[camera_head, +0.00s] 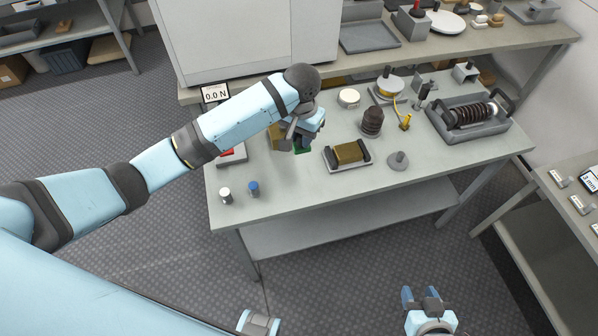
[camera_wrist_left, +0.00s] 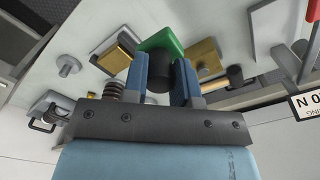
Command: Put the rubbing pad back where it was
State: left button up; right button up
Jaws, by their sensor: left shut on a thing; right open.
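The rubbing pad (camera_wrist_left: 161,42) is a green pad with a black knob, seen in the left wrist view. My left gripper (camera_wrist_left: 164,78) is shut on its black knob, with a blue finger on each side. In the head view, the left gripper (camera_head: 301,136) is over the left part of the table, and a green edge of the pad (camera_head: 303,151) shows below it. The wrist hides most of the pad there. I cannot tell whether the pad touches the tabletop. My right gripper (camera_head: 421,296) is open and empty, in front of the table over the floor.
A brass block (camera_head: 276,138) stands left of the left gripper. A tray with a brass block (camera_head: 349,153) lies to its right, near a grey knobbed weight (camera_head: 398,160) and a brown ribbed piece (camera_head: 372,121). White-capped and blue-capped vials (camera_head: 254,188) stand front left. The table's front middle is clear.

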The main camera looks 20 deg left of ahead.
pick_arm(q)
notch_tip(320, 180, down, 15)
dwell(0.4)
jog(key=shift+f, duration=0.15)
jog(key=o, duration=0.9)
